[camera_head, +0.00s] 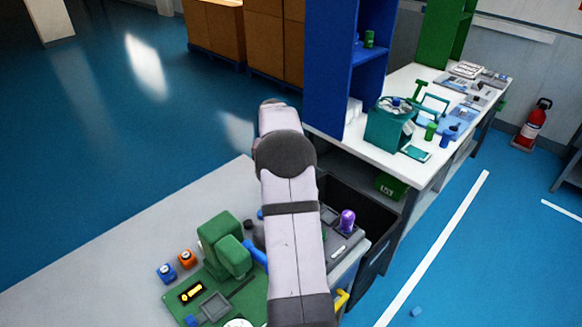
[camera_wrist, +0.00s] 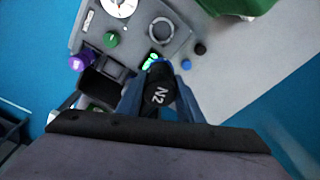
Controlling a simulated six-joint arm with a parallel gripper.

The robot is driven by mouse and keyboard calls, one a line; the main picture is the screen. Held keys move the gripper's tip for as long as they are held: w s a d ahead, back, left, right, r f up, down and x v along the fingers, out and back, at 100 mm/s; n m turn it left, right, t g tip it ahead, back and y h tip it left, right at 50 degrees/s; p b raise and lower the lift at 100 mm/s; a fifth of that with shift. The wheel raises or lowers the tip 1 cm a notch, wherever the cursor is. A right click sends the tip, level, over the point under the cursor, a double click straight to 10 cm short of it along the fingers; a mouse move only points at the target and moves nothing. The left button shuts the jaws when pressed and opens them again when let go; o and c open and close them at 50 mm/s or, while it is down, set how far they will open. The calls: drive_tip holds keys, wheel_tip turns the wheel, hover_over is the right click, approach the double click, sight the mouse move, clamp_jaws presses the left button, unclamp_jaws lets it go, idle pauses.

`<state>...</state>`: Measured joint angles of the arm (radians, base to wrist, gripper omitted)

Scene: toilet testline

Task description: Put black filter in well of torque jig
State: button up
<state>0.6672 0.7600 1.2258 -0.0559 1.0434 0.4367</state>
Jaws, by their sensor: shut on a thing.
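In the wrist view, the black filter (camera_wrist: 160,97) is a dark cylinder marked "N2". My gripper (camera_wrist: 159,88) is shut on it, with a blue finger on each side. The filter is over the edge of a grey device (camera_wrist: 137,38), which looks like the torque jig. The device has a white dial, a green knob, a lit green display and a dark round recess (camera_wrist: 162,29) that may be the well. The filter appears apart from that recess; its height cannot be told. In the head view my arm hides the gripper and filter.
A purple knob (camera_wrist: 80,62) and a black open box (camera_wrist: 101,84) lie left of the filter in the wrist view. Small dark and blue round parts lie to the right. In the head view, a green machine (camera_head: 222,240) stands left of my arm, and grey tabletop (camera_head: 120,265) lies clear beyond.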

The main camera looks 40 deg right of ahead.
drive_tip(key=s+a+f+m, duration=0.2)
drive_tip(key=a+f+m, duration=0.1)
drive_tip(key=f, duration=0.6)
drive_tip(key=shift+s+a+f, duration=0.2)
drive_tip(key=shift+f, duration=0.2)
drive_tip(key=shift+f, duration=0.1)
drive_tip(key=shift+f+b, duration=2)
drive_tip(key=shift+f, duration=1.1)
drive_tip(key=shift+f, duration=0.25)
drive_tip(key=o, duration=1.1)
drive_tip(key=shift+o, duration=0.2)
